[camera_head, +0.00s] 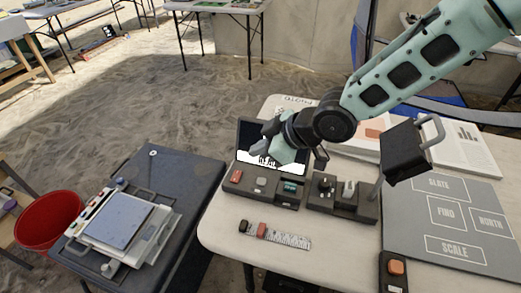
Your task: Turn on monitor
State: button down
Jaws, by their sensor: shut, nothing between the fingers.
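The monitor (246,142) stands upright at the back of a dark control console (262,196) on the beige table. Its screen is dark with a jagged white shape along the bottom; my gripper hides part of it. The console's top has a red button (237,176), a pale button (261,182) and a teal part (290,187) in a row. My gripper (268,137) is shut and empty. It overlaps the screen in the picture, above and behind the button row; whether it touches the monitor I cannot tell.
A second dark box (342,204) with knobs stands right of the console. A scale strip (285,238) lies in front. A grey labelled board (412,240) covers the table's right side. A black box with a handle (405,151) is near my arm. A dark case (190,185) stands left.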

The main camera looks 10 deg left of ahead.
send_over(237, 170)
jog(key=s+d, duration=0.1)
jog(key=d, duration=0.1)
notch_tip(237, 170, down, 5)
jog(key=shift+s+a+f, duration=0.1)
jog(key=shift+w+f, duration=0.25)
jog(key=shift+f, duration=1.55)
jog(key=shift+w+d+f, duration=0.2)
jog(key=shift+w+f, duration=0.1)
jog(key=shift+f, duration=0.2)
jog(key=shift+r, duration=0.2)
jog(key=shift+s, duration=0.15)
